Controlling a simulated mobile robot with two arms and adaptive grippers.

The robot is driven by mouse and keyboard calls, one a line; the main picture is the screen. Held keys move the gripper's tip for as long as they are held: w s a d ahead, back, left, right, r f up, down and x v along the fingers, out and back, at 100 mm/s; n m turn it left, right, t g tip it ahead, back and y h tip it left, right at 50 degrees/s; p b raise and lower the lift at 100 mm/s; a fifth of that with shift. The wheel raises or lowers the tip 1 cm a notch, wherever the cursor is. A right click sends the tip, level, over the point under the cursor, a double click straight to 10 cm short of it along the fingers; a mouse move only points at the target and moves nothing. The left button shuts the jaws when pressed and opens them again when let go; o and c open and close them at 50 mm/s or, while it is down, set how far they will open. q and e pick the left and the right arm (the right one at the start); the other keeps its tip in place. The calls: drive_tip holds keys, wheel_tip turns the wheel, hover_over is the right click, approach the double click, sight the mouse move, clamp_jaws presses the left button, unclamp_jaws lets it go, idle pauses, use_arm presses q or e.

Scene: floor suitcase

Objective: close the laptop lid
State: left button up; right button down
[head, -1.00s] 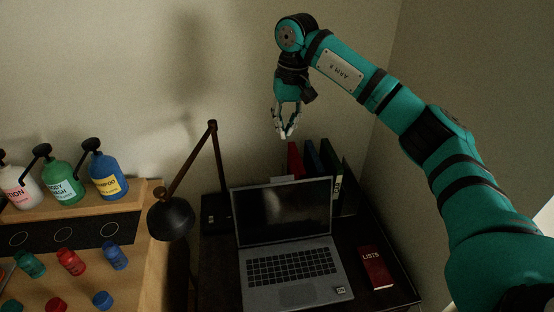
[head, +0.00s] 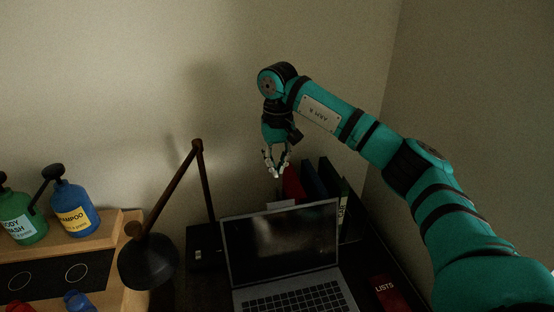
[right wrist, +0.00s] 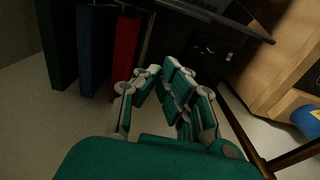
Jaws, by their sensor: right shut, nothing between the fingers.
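The laptop stands open on the dark desk, its black screen lid (head: 282,243) upright and tilted back, with the keyboard (head: 295,298) partly cut off by the lower picture edge. My right gripper (head: 276,173) hangs fingers-down above and behind the lid's top edge, apart from it. Its fingers are shut and empty; they also show in the right wrist view (right wrist: 160,73). In that view a dark flat edge, probably the lid (right wrist: 225,18), crosses the top right. My left gripper is not in view.
Red, blue and dark binders (head: 314,182) stand behind the laptop, close to my right gripper. A black desk lamp (head: 148,262) stands left of the laptop. A red book (head: 388,292) lies right of it. Bottles (head: 75,208) stand on a wooden shelf at far left.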

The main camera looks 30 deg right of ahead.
drive_tip(key=s+f+p, duration=0.3)
drive_tip(key=f, duration=0.2)
drive_tip(key=shift+s+a, duration=0.25)
drive_tip(key=shift+a, duration=0.2)
